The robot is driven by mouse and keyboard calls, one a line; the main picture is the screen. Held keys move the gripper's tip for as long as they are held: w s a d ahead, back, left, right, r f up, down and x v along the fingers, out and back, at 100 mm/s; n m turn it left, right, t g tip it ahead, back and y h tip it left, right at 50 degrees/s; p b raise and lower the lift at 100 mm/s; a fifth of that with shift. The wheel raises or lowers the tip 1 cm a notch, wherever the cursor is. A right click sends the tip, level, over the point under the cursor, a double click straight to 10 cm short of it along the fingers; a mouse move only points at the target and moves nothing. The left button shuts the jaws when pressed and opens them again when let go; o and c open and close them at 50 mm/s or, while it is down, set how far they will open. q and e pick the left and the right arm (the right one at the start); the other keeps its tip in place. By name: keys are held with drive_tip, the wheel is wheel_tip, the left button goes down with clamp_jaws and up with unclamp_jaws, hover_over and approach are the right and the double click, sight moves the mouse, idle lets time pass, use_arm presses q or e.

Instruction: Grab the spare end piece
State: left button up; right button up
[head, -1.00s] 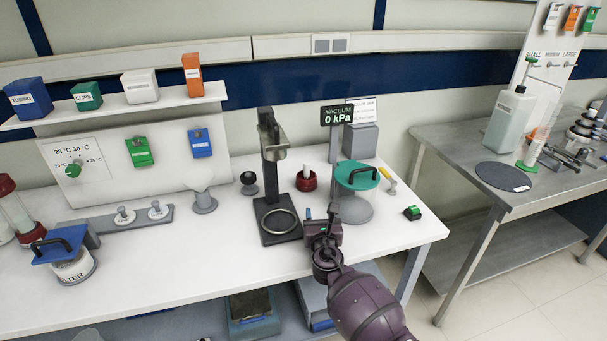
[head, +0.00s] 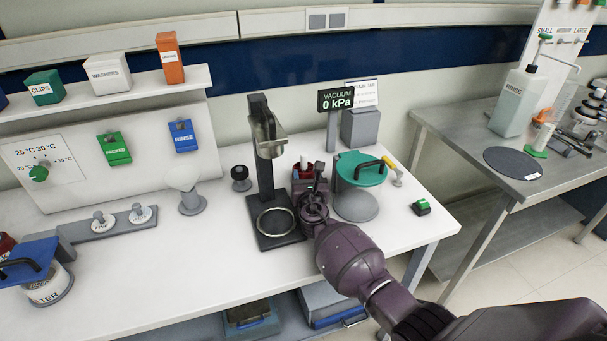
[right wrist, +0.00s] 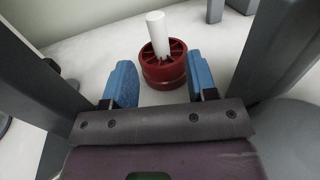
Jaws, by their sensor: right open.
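The end piece, a dark red spoked wheel-like piece with a white stem, stands upright on the white bench. It shows in the right wrist view (right wrist: 163,70), between and just beyond the blue fingertips. In the head view its white stem (head: 303,161) shows behind my right gripper (head: 308,180), which partly hides the red body. In the right wrist view my right gripper (right wrist: 162,84) is open, one finger to each side of the piece, with nothing held. My left gripper is not in view.
A black stand with a metal ring (head: 277,222) is close left of my right gripper. A vacuum display (head: 337,101) stands behind. The bench front is mostly clear.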

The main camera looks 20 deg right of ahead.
sight(304, 164)
drive_tip(key=shift+w, duration=0.4)
drive_tip(key=w, duration=0.1)
drive_tip(key=w+b, duration=0.1)
drive_tip(key=w, duration=0.2)
drive_tip(key=shift+d+f+b, duration=0.2)
drive_tip(key=shift+d+b, duration=0.15)
drive_tip(key=shift+w+d+r, duration=0.1)
drive_tip(key=shift+w+r, duration=0.05)
drive_tip(key=shift+w, duration=0.25)
clamp_jaws()
